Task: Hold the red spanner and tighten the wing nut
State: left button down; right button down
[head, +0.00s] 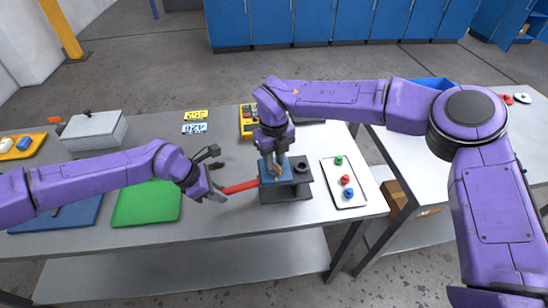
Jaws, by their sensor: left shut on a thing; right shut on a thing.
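The red spanner (240,187) reaches from my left gripper to the left side of a dark valve fixture on the table. My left gripper (217,194) is shut on the spanner's left end. The dark fixture (286,194) has a blue part (268,176) on top. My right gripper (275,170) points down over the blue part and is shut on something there. The wing nut cannot be made out; the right gripper's fingers cover that spot.
A white tray (336,199) with green, red and blue knobs lies right of the fixture. A green mat (132,205), a grey box (94,132) and a yellow tray (15,149) are to the left. A yellow device (247,118) stands behind. A second table stands at the right, past a gap.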

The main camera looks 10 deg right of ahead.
pick_arm(q)
jog(key=shift+f, duration=0.1)
pick_arm(e)
jog(key=m, duration=0.4)
jog(key=shift+m, duration=0.3)
jog(key=c, duration=0.9)
grip_release()
jog(key=shift+d, duration=0.1)
jog(key=shift+c, duration=0.2)
pick_arm(q)
jog(key=shift+s, duration=0.1)
jog(key=c, duration=1)
grip_release()
pick_arm(e)
notch_tip(320, 180, up, 12)
pick_arm(q)
notch_tip(320, 180, up, 7)
jog(key=p, duration=0.5)
jog(key=shift+p, duration=0.3)
pick_arm(e)
notch_tip(320, 180, up, 5)
jog(key=shift+r, duration=0.2)
